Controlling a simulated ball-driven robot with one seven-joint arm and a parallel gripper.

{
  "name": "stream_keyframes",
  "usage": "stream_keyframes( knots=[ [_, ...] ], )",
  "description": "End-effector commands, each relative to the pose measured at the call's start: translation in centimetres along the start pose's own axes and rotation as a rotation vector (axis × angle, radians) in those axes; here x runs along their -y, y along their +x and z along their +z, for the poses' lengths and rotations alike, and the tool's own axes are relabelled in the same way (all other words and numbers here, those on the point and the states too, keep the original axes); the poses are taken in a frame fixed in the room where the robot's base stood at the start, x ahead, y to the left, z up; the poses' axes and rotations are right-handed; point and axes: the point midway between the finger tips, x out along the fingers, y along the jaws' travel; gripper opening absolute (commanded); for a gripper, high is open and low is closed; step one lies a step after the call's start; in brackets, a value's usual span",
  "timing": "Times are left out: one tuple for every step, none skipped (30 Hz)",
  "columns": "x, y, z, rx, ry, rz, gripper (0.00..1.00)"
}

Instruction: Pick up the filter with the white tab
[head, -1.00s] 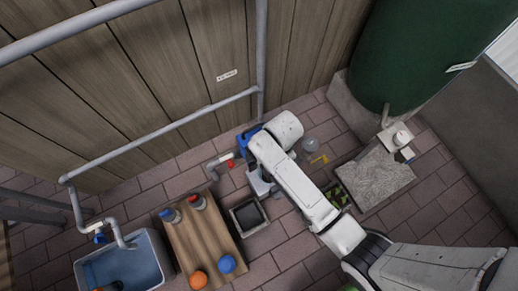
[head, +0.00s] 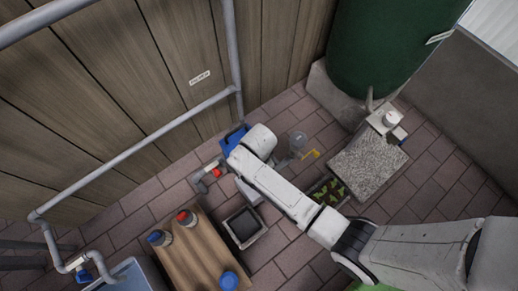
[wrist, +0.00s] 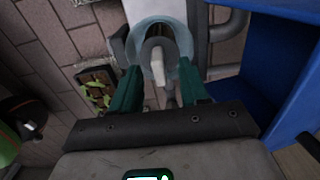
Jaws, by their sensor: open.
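In the wrist view, a grey ring-shaped filter with a white tab (wrist: 158,68) sits inside a clear round housing (wrist: 183,30). The white tab points down toward my palm. My gripper (wrist: 159,72) is open, with its teal fingers on either side of the tab and lower housing. I cannot tell whether the fingers touch anything. In the head view, a clear round housing (head: 298,139) stands just right of my arm, near a yellow handle (head: 312,154). My fingers are hidden there beneath the arm.
A blue box (wrist: 286,65) is close to my gripper's right in the wrist view. Grey pipes (wrist: 228,38) run beside the housing. In the head view, a planter (head: 329,191), a stone slab (head: 366,165), a dark tray (head: 243,227) and a wooden table (head: 196,253) stand around my arm.

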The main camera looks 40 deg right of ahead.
Motion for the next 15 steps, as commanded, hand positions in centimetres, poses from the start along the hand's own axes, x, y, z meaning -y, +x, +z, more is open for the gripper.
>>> stream_keyframes(
  knots=[
    [-0.02, 1.31, -0.03, 0.0, 0.0, 0.001, 0.45],
    [-0.04, 1.62, -0.04, 0.0, 0.0, 0.001, 0.45],
    [-0.06, 1.9, -0.04, 0.0, 0.0, 0.001, 0.45],
    [-0.05, 2.01, -0.04, 0.0, 0.0, 0.001, 0.45],
    [-0.05, 2.04, -0.05, 0.0, 0.0, 0.001, 0.45],
    [-0.04, 2.01, -0.05, 0.0, 0.0, 0.0, 0.45],
    [-0.04, 1.96, -0.05, 0.0, 0.0, 0.0, 0.45],
    [-0.04, 1.92, -0.05, 0.0, 0.0, 0.0, 0.45],
    [-0.04, 1.89, -0.05, 0.0, 0.0, 0.0, 0.45],
    [-0.04, 1.89, -0.05, 0.0, 0.0, 0.0, 0.45],
    [-0.04, 1.89, -0.05, 0.0, 0.0, 0.0, 0.45],
    [-0.05, 1.89, -0.05, 0.0, 0.0, 0.0, 0.41],
    [-0.05, 1.89, -0.05, 0.0, 0.0, 0.0, 0.38],
    [-0.05, 1.89, -0.05, 0.0, 0.0, 0.0, 0.35],
    [-0.05, 1.89, -0.05, 0.0, 0.0, 0.0, 0.31]
  ],
)
